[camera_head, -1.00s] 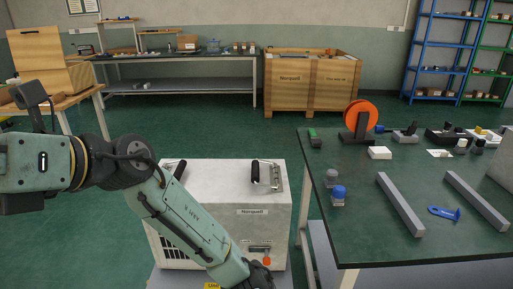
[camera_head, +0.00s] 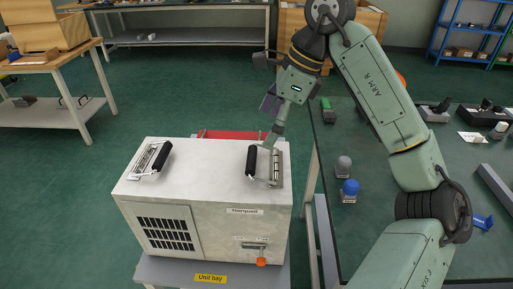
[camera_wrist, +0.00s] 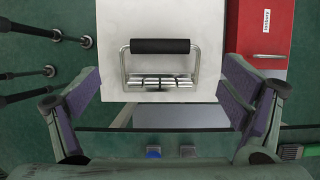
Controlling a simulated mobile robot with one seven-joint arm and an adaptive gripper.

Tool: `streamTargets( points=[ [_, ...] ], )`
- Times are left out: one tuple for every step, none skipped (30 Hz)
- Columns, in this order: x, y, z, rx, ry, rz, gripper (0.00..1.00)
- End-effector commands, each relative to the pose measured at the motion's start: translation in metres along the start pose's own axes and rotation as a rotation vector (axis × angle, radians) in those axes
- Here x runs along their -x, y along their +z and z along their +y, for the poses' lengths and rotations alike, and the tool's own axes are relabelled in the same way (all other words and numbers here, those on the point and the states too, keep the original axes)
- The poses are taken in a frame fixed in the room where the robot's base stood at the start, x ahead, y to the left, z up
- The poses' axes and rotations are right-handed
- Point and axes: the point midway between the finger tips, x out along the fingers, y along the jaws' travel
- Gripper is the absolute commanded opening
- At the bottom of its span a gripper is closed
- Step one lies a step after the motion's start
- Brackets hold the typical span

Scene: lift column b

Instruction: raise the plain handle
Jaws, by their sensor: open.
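A pale box-shaped unit (camera_head: 205,205) has two black-gripped handles on its top. The right handle (camera_head: 252,162) has its black grip to the left of a metal bracket. The left handle (camera_head: 164,156) lies beside a slotted plate. I cannot tell from markings which one is the plain handle. My gripper (camera_head: 271,138) is over the right handle's side of the unit, pointing down. In the wrist view, one handle (camera_wrist: 160,47) lies ahead between my spread, purple-padded fingers (camera_wrist: 160,88), touching neither.
A red box (camera_wrist: 258,38) stands behind the unit. The green workbench (camera_head: 335,220) is close on the right, with a blue-capped item (camera_head: 350,190) and a grey-capped item (camera_head: 343,166) near its edge. Open floor lies to the left.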

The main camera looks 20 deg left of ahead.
Motion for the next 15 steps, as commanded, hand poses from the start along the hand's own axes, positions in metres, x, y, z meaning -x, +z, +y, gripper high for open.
streamTargets(
  points=[
    [-0.01,0.001,0.001,0.002,0.004,-0.003,0.92],
    [-0.016,0.001,0.001,0.001,0.004,-0.004,0.92],
    [-0.024,0.001,0.001,0.001,0.003,-0.004,0.92],
    [-0.03,0.001,0.001,0.001,0.004,-0.005,0.92],
    [-0.035,0.002,0.001,0.002,0.003,-0.004,0.92],
    [-0.043,0.001,0.001,0.001,0.005,-0.004,0.92],
    [-0.048,0.001,0.001,0.001,0.004,-0.004,0.92],
    [-0.053,0.002,0.001,0.001,0.004,-0.004,0.92],
    [-0.06,0.002,0.001,0.002,0.003,-0.005,0.92],
    [-0.064,0.002,0.001,0.001,0.003,-0.005,0.92],
    [-0.068,0.002,0.001,0.001,0.003,-0.005,0.92],
    [-0.073,0.002,0.001,0.002,0.003,-0.005,0.92],
    [-0.076,0.002,0.001,0.001,0.003,-0.005,0.92],
    [-0.078,0.002,0.001,0.001,0.002,-0.004,0.92],
    [-0.081,0.002,0.001,0.001,0.001,-0.004,0.92]
  ],
)
